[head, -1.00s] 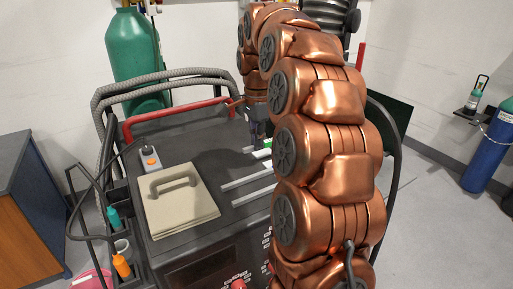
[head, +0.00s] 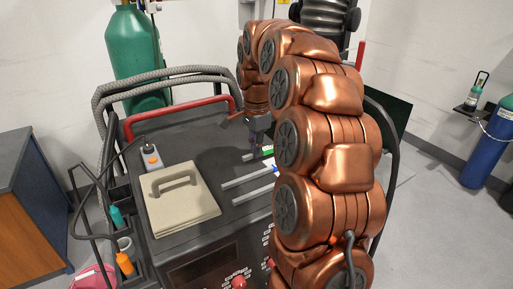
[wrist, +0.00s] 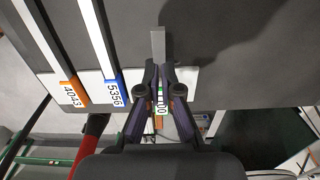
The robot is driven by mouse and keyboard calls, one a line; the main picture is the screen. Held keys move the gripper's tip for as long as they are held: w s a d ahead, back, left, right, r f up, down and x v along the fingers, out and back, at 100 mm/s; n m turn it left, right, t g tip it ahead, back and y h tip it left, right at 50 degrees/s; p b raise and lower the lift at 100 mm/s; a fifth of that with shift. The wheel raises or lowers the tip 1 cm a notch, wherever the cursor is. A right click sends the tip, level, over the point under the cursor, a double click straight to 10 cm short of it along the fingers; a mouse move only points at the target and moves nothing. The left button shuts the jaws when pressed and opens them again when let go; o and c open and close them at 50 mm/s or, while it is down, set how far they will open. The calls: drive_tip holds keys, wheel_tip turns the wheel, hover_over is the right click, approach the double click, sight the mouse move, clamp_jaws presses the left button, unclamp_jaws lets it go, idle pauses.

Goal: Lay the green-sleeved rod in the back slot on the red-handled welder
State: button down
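The green-sleeved rod (head: 267,150) is over the back part of the dark top of the welder (head: 212,147), behind two other rods. In the wrist view, the rod's grey tip (wrist: 158,45) sticks out past my gripper (wrist: 159,72), and its green and white sleeve (wrist: 160,95) lies between the fingers. The fingers close in against both sides of the rod. In the head view my gripper (head: 261,142) points down at the rod. A pale plate (wrist: 188,82) lies beneath it. I cannot tell whether the rod touches its slot. The red handle (head: 180,116) is at the far left.
A blue-sleeved rod (wrist: 111,89) and an orange-sleeved rod (wrist: 67,88) lie parallel, left of my gripper in the wrist view. A beige panel with a handle (head: 180,205) and a grey box with an orange button (head: 151,159) sit on the welder's left side.

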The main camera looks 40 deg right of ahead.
drive_tip(key=shift+f, duration=0.1)
drive_tip(key=shift+f+b, duration=0.35)
drive_tip(key=shift+b, duration=0.05)
drive_tip(key=shift+f, duration=0.2)
drive_tip(key=c, duration=1.3)
unclamp_jaws()
drive_tip(key=shift+r, duration=0.15)
